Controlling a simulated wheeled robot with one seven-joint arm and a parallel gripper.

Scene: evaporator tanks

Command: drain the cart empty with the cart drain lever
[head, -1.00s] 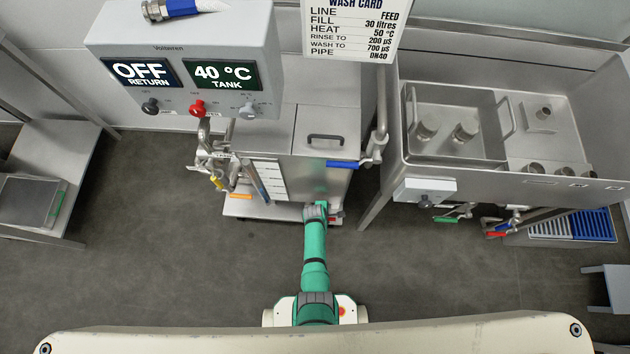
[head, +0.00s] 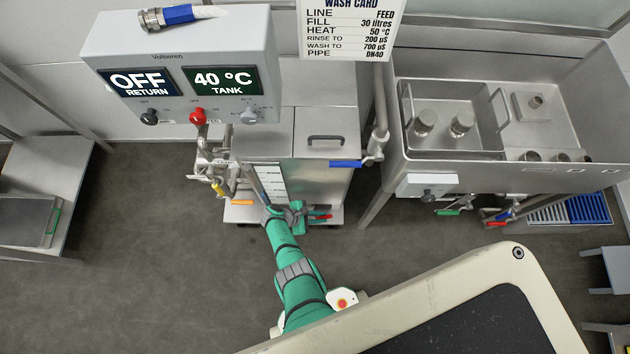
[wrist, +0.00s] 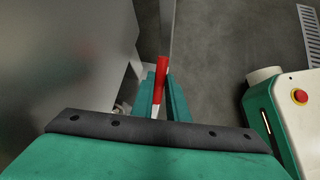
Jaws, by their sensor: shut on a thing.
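The steel cart (head: 322,178) with a hinged lid stands at the centre of the head view, with a level scale on its side. A red lever (head: 321,217) sits low at the cart's front right. In the wrist view the red lever (wrist: 162,70) stands between the two green fingers of my gripper (wrist: 163,82), which is shut on it. In the head view my gripper (head: 300,217) is low at the cart's front, and my arm partly hides that area. The cart's drain outlet and any flow from it are not visible.
An orange lever (head: 242,203) is at the cart's lower left, and a blue lever (head: 345,164) is on the pipe at its right. A control box (head: 180,75) reads OFF return and 40 °C tank. A steel sink (head: 480,150) stands right. Floor is open at left.

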